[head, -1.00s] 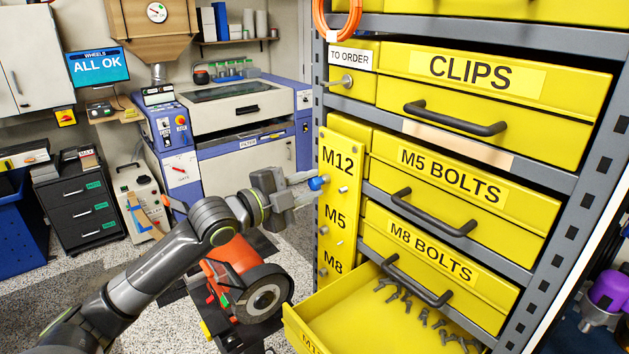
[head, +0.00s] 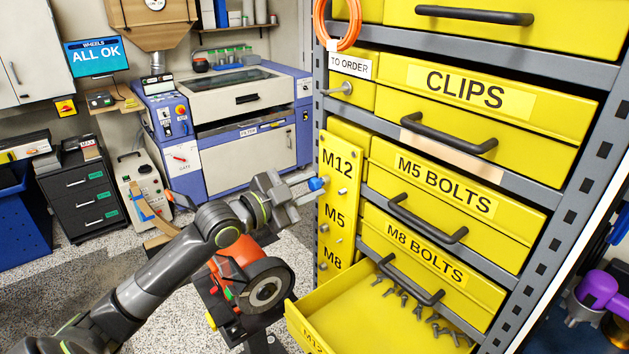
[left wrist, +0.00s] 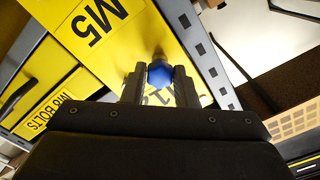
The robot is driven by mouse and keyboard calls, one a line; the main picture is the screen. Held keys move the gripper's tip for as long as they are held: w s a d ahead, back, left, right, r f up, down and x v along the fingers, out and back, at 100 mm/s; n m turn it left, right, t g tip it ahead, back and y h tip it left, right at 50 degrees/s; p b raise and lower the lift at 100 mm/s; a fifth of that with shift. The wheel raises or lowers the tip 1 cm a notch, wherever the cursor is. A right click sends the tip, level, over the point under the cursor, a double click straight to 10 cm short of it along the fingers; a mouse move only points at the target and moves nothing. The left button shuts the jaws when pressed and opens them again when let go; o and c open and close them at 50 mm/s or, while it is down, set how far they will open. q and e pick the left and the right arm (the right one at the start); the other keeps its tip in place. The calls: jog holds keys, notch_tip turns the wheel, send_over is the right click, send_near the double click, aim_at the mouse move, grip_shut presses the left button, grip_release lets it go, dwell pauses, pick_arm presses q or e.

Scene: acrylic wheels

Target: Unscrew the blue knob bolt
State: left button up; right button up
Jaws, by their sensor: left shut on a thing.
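The blue knob bolt (head: 316,184) sticks out from the yellow M12 panel (head: 338,168) on the front of the drawer rack. My left gripper (head: 311,190) reaches it from the left and is shut on it. In the left wrist view the blue knob (left wrist: 159,72) sits between the two dark fingers of my left gripper (left wrist: 160,84), close to the yellow panel. My right gripper is in neither view.
Metal studs stick out of the panel near M5 (head: 339,239). Below, a yellow drawer (head: 330,335) stands open with several bolts inside. An orange and black grinder (head: 262,285) stands below my left arm. An orange ring (head: 352,42) hangs on the rack above.

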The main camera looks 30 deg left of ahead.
pick_arm(q)
jog(key=shift+r, duration=0.15)
jog(key=shift+r+n+p, duration=0.1)
jog(key=shift+n+p, duration=0.55)
jog(key=shift+n, duration=0.05)
jog(key=o, duration=1.1)
jog(key=shift+w+d+f, duration=0.1)
jog(key=shift+w+f, duration=0.1)
jog(key=shift+f, duration=0.05)
jog(key=shift+s, duration=0.15)
